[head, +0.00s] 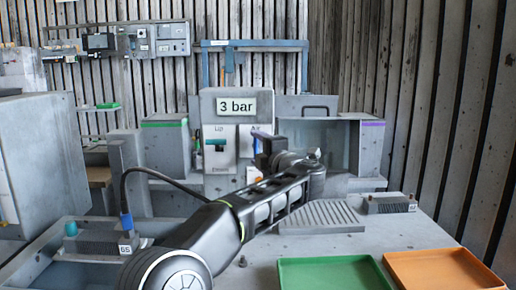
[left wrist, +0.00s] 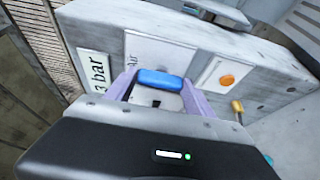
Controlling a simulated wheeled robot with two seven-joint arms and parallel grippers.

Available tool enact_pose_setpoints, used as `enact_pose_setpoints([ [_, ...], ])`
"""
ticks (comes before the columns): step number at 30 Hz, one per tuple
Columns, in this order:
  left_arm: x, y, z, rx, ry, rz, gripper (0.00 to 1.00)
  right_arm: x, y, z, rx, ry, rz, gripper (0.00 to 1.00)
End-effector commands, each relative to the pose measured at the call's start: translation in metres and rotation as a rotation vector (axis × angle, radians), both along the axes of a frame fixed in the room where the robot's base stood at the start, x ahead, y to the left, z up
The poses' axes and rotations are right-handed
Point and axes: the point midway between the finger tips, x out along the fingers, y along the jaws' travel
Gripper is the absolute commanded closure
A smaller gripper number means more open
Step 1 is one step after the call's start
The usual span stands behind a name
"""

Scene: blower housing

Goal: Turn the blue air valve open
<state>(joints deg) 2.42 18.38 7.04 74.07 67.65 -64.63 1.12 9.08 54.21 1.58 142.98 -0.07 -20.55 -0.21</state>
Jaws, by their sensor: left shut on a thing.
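The blue air valve handle (left wrist: 160,79) shows in the left wrist view, on a white plate marked "Air" (left wrist: 155,50) on the grey panel. My left gripper's two purple fingers stand on either side of the handle, and the gripper (left wrist: 158,88) is shut on it. In the head view my left gripper (head: 260,140) reaches the right part of the panel (head: 207,110), below the "3 bar" sign (head: 236,106). There the gripper and arm hide the handle. My right gripper is not in view.
A green switch (head: 215,142) sits left of the valve on the panel. An orange button (left wrist: 227,80) is near the handle. A green tray (head: 335,274) and an orange tray (head: 445,270) lie at the front right. A grey ribbed block (head: 321,215) lies behind them.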

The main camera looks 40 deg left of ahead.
Motion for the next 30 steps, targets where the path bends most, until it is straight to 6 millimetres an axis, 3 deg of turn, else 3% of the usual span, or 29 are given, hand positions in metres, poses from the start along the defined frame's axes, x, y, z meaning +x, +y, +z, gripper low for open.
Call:
enact_pose_setpoints([
  [11,0.0001,0.0001,-0.0013,-0.010,-0.005,0.000,0.79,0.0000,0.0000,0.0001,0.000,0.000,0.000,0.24],
  [12,0.0001,0.0001,-0.0013,-0.010,-0.005,0.000,0.37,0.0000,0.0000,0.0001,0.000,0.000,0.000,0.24],
  [20,0.0000,0.0001,-0.0007,-0.007,-0.004,0.000,0.16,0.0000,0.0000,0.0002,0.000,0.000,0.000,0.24],
  [30,-0.0018,-0.0037,-0.0005,-0.006,-0.005,-0.001,0.16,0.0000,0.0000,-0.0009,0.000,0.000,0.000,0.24],
])
